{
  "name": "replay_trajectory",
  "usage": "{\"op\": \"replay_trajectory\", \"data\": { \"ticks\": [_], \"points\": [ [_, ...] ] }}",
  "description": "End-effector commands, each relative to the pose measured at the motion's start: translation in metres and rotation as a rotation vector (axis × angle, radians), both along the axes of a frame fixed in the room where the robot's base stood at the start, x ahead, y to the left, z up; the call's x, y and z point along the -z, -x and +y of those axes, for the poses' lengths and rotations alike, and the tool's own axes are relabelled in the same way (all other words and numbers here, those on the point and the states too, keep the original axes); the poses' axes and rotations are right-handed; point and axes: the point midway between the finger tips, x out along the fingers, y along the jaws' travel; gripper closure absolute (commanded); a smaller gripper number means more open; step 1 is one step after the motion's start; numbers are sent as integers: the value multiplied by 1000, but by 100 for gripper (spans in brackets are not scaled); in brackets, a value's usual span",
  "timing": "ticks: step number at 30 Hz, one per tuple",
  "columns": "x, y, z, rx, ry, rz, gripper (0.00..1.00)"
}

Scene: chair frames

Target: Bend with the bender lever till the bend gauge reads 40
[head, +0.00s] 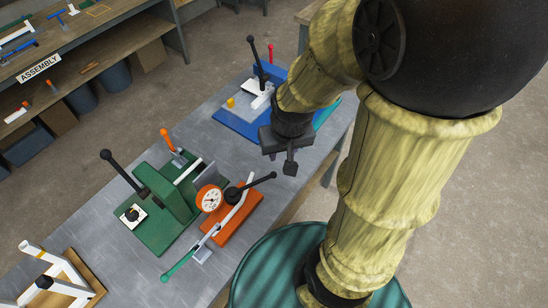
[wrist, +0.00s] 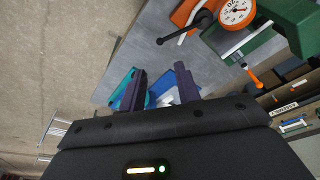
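The bend gauge (head: 209,198) is a white dial with an orange rim beside the orange-based bender (head: 232,228); it also shows in the wrist view (wrist: 237,12). Its needle is too small to read surely. A black lever (head: 258,181) with a round black hub lies over the bender, beside a pale tube (head: 236,213). A green-handled lever (head: 180,264) sticks out toward the front left; I cannot tell which is the bender lever. My gripper (head: 290,166) is above the bench, right of and apart from the bender. In the wrist view its fingers (wrist: 160,88) are apart with nothing between them.
A green machine (head: 160,205) with a tall black lever (head: 121,169) and an orange-handled lever (head: 167,141) stands left of the gauge. A blue-based fixture (head: 239,119) is at the bench's far end. Grey bench top (head: 215,100) is partly bare.

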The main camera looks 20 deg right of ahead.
Motion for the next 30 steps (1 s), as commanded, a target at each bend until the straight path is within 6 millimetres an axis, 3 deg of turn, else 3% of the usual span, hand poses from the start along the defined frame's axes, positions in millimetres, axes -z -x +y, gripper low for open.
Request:
{"op": "replay_trajectory", "data": {
  "ticks": [8, 15, 21, 25, 30],
  "points": [
    [47, -43, 1, 331, -81, 89, 67],
    [112, -80, -3, 711, -117, 168, 67],
    [162, -97, -8, 963, -114, 201, 67],
    [175, -100, -9, 1030, -112, 206, 67],
    [176, -101, -10, 1037, -113, 205, 67]
  ]
}}
